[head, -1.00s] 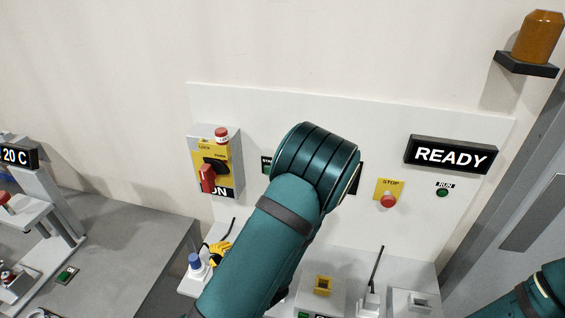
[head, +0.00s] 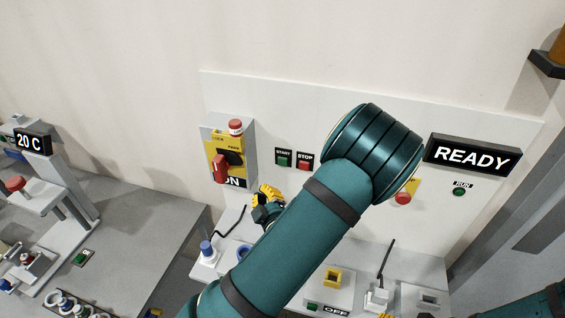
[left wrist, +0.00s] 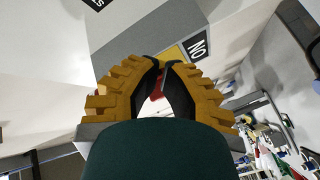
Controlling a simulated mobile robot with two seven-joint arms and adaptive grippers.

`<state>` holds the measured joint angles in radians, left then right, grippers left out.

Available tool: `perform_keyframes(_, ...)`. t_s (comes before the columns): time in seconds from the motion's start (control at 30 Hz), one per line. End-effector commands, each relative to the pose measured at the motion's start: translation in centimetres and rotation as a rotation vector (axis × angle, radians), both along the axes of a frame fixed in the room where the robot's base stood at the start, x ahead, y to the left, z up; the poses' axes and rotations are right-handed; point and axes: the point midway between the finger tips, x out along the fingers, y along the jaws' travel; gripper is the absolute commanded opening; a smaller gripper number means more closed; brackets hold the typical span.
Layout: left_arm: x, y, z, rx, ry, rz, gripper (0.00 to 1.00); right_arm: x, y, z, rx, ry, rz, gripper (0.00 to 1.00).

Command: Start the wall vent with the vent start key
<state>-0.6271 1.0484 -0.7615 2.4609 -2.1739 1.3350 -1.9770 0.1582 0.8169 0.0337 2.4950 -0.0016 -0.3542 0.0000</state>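The green START key (head: 283,159) is on the white wall panel (head: 300,105), beside the red STOP key (head: 304,163). My left gripper (head: 267,193) is below and left of START, apart from it. In the left wrist view, my left gripper's yellow fingers (left wrist: 160,62) arch together at the tips and look shut, holding nothing I can make out. Something red shows through the gap behind them. The READY display (head: 472,155) and the dark green RUN lamp (head: 459,192) are at the right. A yellow bit at the bottom edge may be my right gripper (head: 385,316).
A switch box (head: 229,150) with a red handle at ON is left of START. Below, a ledge holds a blue-topped piece (head: 206,249), a yellow socket (head: 332,278) and an OFF sign (head: 336,312).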

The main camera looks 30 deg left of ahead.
Motion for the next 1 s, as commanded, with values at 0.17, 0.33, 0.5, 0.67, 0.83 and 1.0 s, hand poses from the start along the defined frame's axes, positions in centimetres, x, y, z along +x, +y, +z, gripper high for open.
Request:
perform_keyframes(0.17,1.4,0.4,0.0,-0.002,-0.003,0.002,0.0,0.0,0.0,-0.2,0.0,0.0,0.0,0.74)
perform_keyframes(0.33,3.6,0.9,-0.2,-0.003,-0.005,0.001,0.0,0.0,0.0,-1.2,-0.001,0.0,-0.001,0.74)
perform_keyframes(0.5,5.7,1.4,-0.2,-0.002,-0.005,0.002,0.0,-0.1,0.0,-2.3,-0.001,-0.001,-0.004,0.74)
perform_keyframes(0.67,7.3,1.8,0.2,0.0,-0.001,0.002,0.0,0.0,0.0,-1.2,-0.001,-0.001,-0.003,0.74)
perform_keyframes(0.83,8.1,2.0,0.1,-0.001,0.0,0.002,0.0,0.0,0.0,-1.0,-0.001,-0.001,-0.002,0.74)
perform_keyframes(1.0,8.4,2.1,0.0,-0.001,0.0,0.002,0.0,0.0,0.0,-0.9,-0.001,0.0,-0.001,0.74)
